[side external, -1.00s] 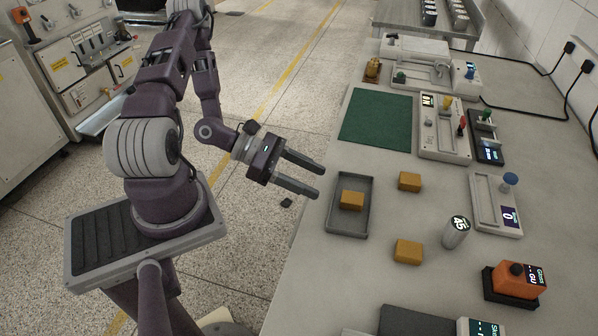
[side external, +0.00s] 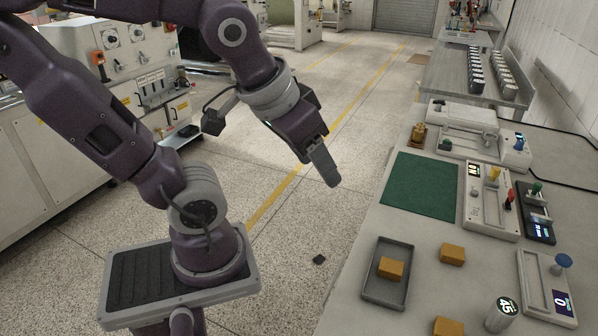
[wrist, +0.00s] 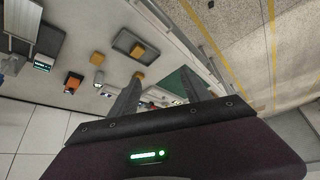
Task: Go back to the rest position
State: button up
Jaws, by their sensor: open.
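My gripper (side external: 325,165) is in the air to the left of the work table (side external: 345,290), above the floor and apart from everything. In the side view its fingers overlap and point down to the right. In the wrist view my gripper (wrist: 160,93) shows two fingers spread apart with nothing between them. A grey tray (side external: 371,294) on the table holds one orange-yellow block (side external: 391,268).
Two more orange-yellow blocks, one of them here (side external: 452,254), lie right of the tray. A green mat (side external: 420,186), a silver cylinder (side external: 500,315) and several lever devices (side external: 490,203) are on the table.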

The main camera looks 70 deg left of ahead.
jog(key=s+d+m, duration=0.1)
jog(key=s, duration=0.1)
jog(key=s+d+r+m+h, duration=0.1)
jog(key=s+d, duration=0.1)
jog(key=shift+d+m+h, duration=0.3)
dwell(0.9)
